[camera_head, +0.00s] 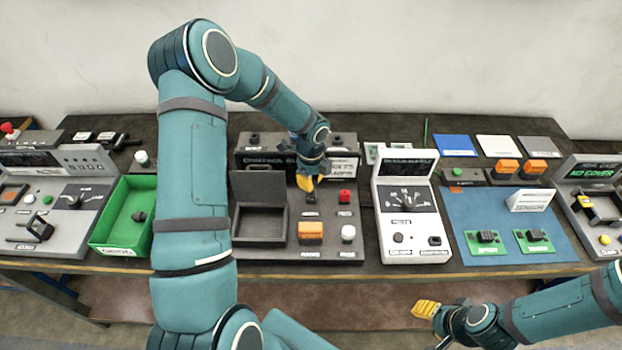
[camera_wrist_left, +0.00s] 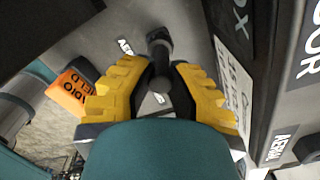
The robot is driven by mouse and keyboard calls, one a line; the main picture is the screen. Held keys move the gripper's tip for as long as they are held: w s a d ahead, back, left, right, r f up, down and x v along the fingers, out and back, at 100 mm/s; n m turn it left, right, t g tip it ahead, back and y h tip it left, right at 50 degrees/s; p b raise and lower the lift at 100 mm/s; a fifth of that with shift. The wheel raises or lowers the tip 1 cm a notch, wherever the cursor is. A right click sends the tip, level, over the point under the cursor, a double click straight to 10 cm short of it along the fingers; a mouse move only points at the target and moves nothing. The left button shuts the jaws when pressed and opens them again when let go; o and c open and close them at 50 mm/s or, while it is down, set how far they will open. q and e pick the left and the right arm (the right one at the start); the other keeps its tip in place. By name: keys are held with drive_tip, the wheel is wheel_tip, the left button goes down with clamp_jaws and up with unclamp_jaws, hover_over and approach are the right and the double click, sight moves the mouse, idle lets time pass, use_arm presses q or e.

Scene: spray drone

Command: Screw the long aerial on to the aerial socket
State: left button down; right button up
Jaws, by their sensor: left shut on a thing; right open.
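My left gripper (camera_head: 306,184), with yellow fingers, is over the middle of the dark console (camera_head: 272,205). In the left wrist view the left gripper (camera_wrist_left: 160,88) is shut on a dark, round-ended rod (camera_wrist_left: 159,50), seemingly the long aerial, seen steeply foreshortened. An AERIAL label (camera_wrist_left: 125,47) lies on the panel beside the rod's far end. The socket itself cannot be made out, and whether the rod touches it cannot be told. My right gripper (camera_head: 425,309) is open and empty in front of the bench's front edge, at lower right.
An orange block (camera_head: 311,231), a red button (camera_head: 345,196) and a white knob (camera_head: 348,233) are close by on the console. Upright boxes (camera_head: 342,165) stand behind the gripper. A green tray (camera_head: 125,215) and a white meter (camera_head: 407,213) flank the console.

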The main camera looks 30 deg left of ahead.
use_arm(q)
drive_tip(key=m+p, duration=0.1)
drive_tip(key=m, duration=0.1)
drive_tip(key=shift+r+m, duration=0.1)
drive_tip(key=shift+m, duration=0.3)
drive_tip(key=m, duration=0.5)
drive_tip(key=c, duration=1.3)
unclamp_jaws()
drive_tip(key=shift+m, duration=0.4)
drive_tip(key=o, duration=0.4)
wheel_tip(320, 180, up, 12)
drive_tip(key=shift+f, duration=0.15)
